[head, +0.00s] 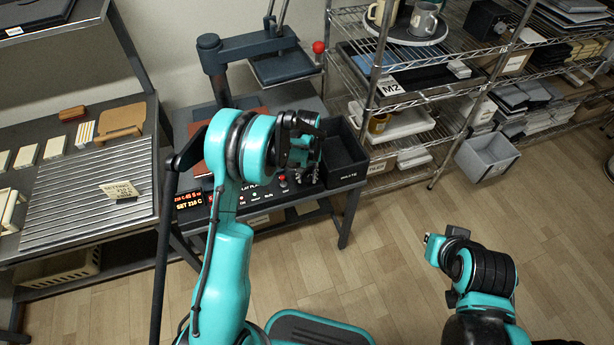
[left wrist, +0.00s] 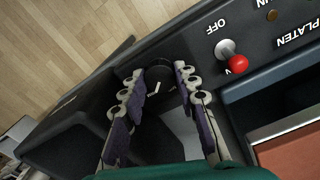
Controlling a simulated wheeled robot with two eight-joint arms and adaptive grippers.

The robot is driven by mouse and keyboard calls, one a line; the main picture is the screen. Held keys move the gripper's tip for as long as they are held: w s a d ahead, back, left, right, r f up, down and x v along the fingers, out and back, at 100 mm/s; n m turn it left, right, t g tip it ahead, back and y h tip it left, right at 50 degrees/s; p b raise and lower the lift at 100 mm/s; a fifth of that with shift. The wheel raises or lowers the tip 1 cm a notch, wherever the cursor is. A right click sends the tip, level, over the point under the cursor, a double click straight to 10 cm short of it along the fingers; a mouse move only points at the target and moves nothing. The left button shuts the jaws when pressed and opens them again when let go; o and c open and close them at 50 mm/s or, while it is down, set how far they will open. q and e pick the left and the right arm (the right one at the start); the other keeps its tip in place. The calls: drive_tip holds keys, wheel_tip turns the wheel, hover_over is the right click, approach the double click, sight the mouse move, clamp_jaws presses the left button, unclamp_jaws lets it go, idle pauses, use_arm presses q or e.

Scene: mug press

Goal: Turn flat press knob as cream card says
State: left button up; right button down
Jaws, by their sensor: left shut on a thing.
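The flat press (head: 250,60) stands at the back centre, with a black control panel (head: 256,200) at its front. A red-lit display (head: 189,200) on the panel reads about "SET 210 C". The cream card (head: 122,191) stands on the grooved grey board at the left; its small print is hard to read. My left gripper (head: 303,175) is at the panel's right end. In the left wrist view, its fingers (left wrist: 158,77) are closed around the sides of a dark round knob (left wrist: 157,84) with pale marks. My right gripper (head: 436,247) is low at the right, away from the press, its fingers unclear.
A red-tipped toggle (left wrist: 237,63) beside the knob leans away from "OFF". A black open bin (head: 343,155) stands right of the panel. A wire shelf (head: 400,90) with mugs and trays fills the back right.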

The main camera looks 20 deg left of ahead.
sight(307, 178)
idle(0.4)
use_arm(q)
drive_tip(key=o, duration=1.2)
drive_tip(key=shift+c, duration=0.2)
wheel_tip(307, 178, up, 12)
